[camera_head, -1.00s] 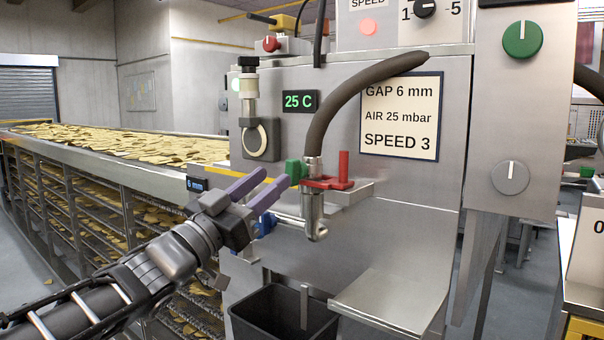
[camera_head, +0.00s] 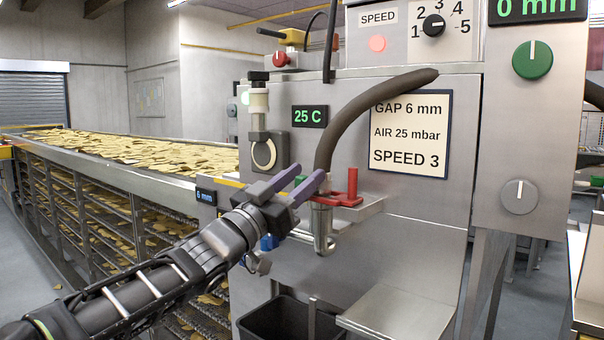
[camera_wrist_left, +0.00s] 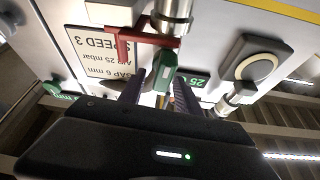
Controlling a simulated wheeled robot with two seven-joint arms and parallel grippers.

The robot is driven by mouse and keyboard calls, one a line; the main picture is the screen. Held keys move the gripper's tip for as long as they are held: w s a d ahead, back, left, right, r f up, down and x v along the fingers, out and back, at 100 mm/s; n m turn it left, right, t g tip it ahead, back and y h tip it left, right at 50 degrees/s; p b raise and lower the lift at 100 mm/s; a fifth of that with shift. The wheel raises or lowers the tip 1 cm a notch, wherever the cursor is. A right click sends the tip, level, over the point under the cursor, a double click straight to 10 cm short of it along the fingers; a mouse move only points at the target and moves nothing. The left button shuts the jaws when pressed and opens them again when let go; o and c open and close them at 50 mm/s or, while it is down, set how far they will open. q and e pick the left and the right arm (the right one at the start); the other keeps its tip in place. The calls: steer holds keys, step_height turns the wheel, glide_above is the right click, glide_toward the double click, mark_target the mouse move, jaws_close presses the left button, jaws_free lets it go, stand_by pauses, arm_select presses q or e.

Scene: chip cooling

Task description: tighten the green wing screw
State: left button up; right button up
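The green wing screw (camera_head: 299,181) sits at the left of the red clamp on the machine, mostly hidden behind my fingers in the head view. In the left wrist view the green wing screw (camera_wrist_left: 165,70) shows between my two purple-grey fingertips. My left gripper (camera_head: 309,173) is open, with its fingers apart on either side of the screw; I cannot tell whether they touch it. The left gripper also shows in the left wrist view (camera_wrist_left: 160,88). My right gripper is in neither view.
The red clamp (camera_head: 345,197) and metal nozzle (camera_head: 323,228) are close to the fingers. A dark hose (camera_head: 345,125) rises above. A blue part (camera_head: 269,243) is below the gripper, and a black bin (camera_head: 290,318) stands lower. A chip conveyor (camera_head: 130,150) runs at left.

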arm_select(q)
steer(key=shift+c, duration=0.6)
jaws_close()
